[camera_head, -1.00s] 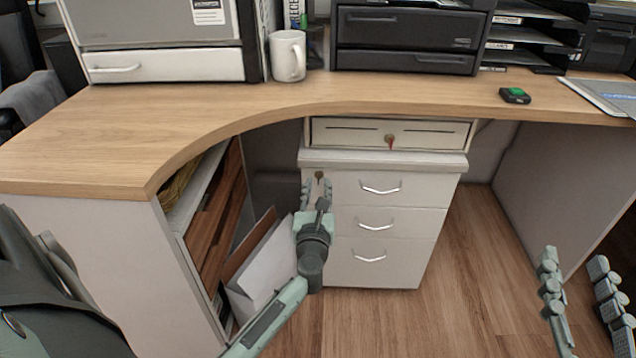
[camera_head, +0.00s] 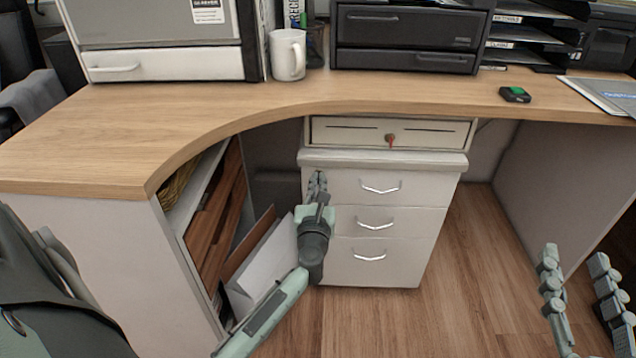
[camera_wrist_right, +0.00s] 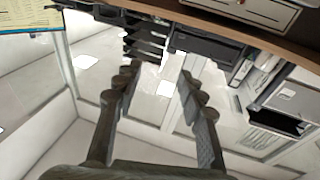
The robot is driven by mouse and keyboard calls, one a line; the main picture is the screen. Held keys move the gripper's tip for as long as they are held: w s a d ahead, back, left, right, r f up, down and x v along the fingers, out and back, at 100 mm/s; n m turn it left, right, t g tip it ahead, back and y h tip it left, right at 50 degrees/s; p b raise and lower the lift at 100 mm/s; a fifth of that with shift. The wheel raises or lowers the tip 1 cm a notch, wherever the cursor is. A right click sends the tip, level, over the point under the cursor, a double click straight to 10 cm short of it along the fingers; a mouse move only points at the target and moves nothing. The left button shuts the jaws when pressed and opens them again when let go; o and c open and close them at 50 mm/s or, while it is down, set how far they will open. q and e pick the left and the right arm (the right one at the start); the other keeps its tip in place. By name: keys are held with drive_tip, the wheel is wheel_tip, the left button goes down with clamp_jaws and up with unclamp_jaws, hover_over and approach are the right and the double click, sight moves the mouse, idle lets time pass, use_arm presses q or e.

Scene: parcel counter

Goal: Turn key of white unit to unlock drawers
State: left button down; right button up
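The white drawer unit (camera_head: 347,190) stands under the counter with three silver-handled drawers. My left gripper (camera_head: 317,175) is at the upper left corner of its top drawer, where the key and lock are. Its fingers are close together there and look shut on the key, which is almost wholly hidden between them. My right gripper (camera_head: 574,257) is open and empty at the lower right, away from the unit. Its spread fingers also show in the right wrist view (camera_wrist_right: 160,75).
A shallow cash drawer (camera_head: 345,132) with its own orange-red key (camera_head: 391,141) sits just above the unit. The wooden counter (camera_head: 210,115) overhangs from the left. A shelf with files (camera_head: 270,270) stands left of the unit. The floor (camera_head: 480,270) to the right is clear.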

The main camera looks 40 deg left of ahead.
drive_tip(key=s+d+f+g+h+p, duration=0.25)
drive_tip(key=d+f+g+h, duration=0.4)
drive_tip(key=f, duration=0.65)
drive_tip(key=s+d+f+m+g+h+p, duration=0.1)
drive_tip(key=s+d+f+g+p, duration=0.1)
drive_tip(key=s+d+f+g, duration=0.3)
drive_tip(key=s+d+f+m+g+h+p, duration=0.1)
drive_tip(key=s+d+f+g+p, duration=0.15)
drive_tip(key=s+d, duration=0.45)
use_arm(q)
drive_tip(key=shift+d+f+m+p, duration=0.1)
drive_tip(key=shift+m+p, duration=0.6)
drive_tip(key=shift+m, duration=3.65)
drive_tip(key=shift+d+m+p, duration=0.1)
drive_tip(key=shift+m+p, duration=0.6)
drive_tip(key=shift+m, duration=3.65)
use_arm(e)
wheel_tip(320, 180, down, 8)
drive_tip(key=w+g, duration=0.1)
drive_tip(key=w, duration=0.1)
drive_tip(key=shift+w+f, duration=0.15)
drive_tip(key=shift+w, duration=0.15)
drive_tip(key=shift+a+f+y, duration=0.1)
drive_tip(key=shift+y, duration=0.15)
